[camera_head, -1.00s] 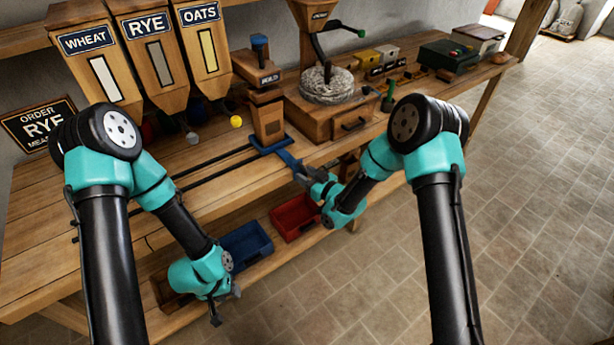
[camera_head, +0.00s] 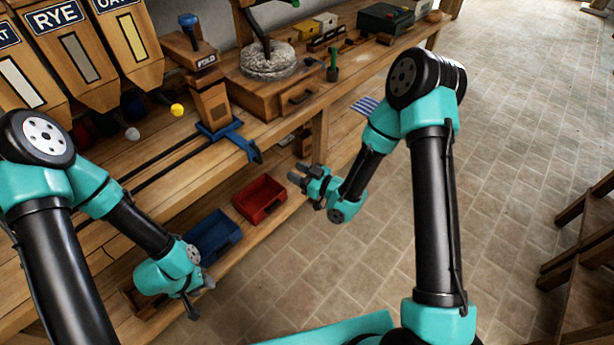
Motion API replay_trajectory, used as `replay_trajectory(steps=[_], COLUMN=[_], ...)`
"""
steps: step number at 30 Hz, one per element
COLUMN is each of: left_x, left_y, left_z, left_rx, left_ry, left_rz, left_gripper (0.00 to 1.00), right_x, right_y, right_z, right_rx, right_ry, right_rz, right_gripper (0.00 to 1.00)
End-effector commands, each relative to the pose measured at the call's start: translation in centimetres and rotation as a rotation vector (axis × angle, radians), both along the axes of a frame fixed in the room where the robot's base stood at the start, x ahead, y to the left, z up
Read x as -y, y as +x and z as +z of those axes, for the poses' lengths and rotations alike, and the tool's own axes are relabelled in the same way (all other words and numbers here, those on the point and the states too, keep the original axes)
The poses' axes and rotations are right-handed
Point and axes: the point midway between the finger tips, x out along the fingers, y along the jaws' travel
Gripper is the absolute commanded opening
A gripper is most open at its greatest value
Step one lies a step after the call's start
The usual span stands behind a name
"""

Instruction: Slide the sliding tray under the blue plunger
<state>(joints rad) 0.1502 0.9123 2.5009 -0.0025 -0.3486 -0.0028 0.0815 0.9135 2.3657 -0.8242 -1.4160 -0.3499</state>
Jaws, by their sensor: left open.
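The sliding tray (camera_head: 224,129) is a blue plate with a blue handle (camera_head: 245,147) at its front, at the right end of two dark rails on the bench. A wooden box (camera_head: 212,104) stands at the tray, below the wooden press head. The blue plunger (camera_head: 188,20) sticks up from the top of that press, above the tray. My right gripper (camera_head: 293,174) is open and empty, in front of the bench, to the right of the handle and apart from it. My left gripper (camera_head: 198,298) is open, low by the lower shelf; its fingers show small.
A blue bin (camera_head: 213,238) and a red bin (camera_head: 260,199) sit on the lower shelf. Grain hoppers (camera_head: 70,60) stand at back left, with coloured balls below. A grindstone (camera_head: 268,61) on a drawer box stands right of the press.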

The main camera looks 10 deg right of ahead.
Motion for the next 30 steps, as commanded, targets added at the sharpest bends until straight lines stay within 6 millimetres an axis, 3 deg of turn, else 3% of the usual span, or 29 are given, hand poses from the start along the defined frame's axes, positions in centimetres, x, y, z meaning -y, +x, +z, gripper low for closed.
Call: replay_trajectory(steps=[6,24,30], left_x=[0.0,0.0,0.0], left_y=[0.0,0.0,0.0], left_z=[0.0,0.0,0.0], left_rx=[0.000,0.000,0.000], left_ry=[0.000,0.000,0.000], left_rz=[0.000,0.000,0.000], left_gripper=[0.43,0.43,0.43], right_x=[2.0,2.3,3.1], right_y=[-1.9,-2.3,-2.7], right_z=[0.0,-0.1,-2.4], right_rx=[-0.001,-0.004,-0.126], right_ry=[0.000,-0.002,-0.049], right_rz=[-0.002,-0.001,-0.033], right_gripper=[0.40,0.40,0.40])
